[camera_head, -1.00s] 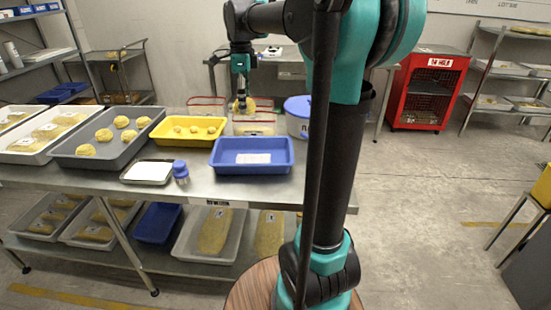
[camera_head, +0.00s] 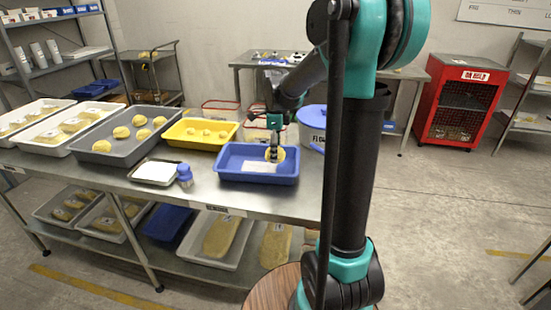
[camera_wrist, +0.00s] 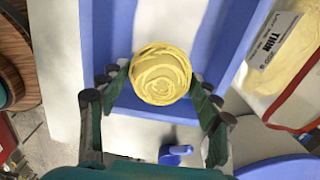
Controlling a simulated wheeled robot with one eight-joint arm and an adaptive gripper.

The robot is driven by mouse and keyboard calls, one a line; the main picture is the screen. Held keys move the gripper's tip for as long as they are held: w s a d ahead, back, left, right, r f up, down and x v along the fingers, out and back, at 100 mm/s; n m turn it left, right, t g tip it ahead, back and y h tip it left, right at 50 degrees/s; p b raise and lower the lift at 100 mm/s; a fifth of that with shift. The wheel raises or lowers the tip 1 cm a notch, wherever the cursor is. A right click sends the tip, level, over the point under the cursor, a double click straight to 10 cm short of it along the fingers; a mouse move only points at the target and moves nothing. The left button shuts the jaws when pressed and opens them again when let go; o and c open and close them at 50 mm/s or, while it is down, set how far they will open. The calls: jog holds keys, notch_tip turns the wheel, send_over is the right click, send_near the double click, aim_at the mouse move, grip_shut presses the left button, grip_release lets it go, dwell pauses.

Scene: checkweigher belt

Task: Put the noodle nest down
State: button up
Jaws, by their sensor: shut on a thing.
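The noodle nest (camera_wrist: 161,75) is a round, pale yellow coil. It sits between the fingers of my gripper (camera_wrist: 158,92), which is shut on it. In the head view my gripper (camera_head: 273,155) points down over the blue tray (camera_head: 230,179), with the nest (camera_head: 281,154) partly hidden by the fingers. I cannot tell whether the nest touches the tray floor.
A yellow tray (camera_head: 180,143) with several dough pieces stands left of the blue tray. A red-rimmed clear box (camera_wrist: 293,95) marked THIN is beside it. A blue-lidded tub (camera_head: 312,116) stands to the right.

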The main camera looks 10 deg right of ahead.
jog(key=shift+f, duration=1.6)
jog(key=shift+f, duration=0.6)
jog(key=o, duration=1.2)
jog(key=shift+r, duration=0.1)
notch_tip(320, 180, up, 13)
jog(key=shift+s, duration=0.1)
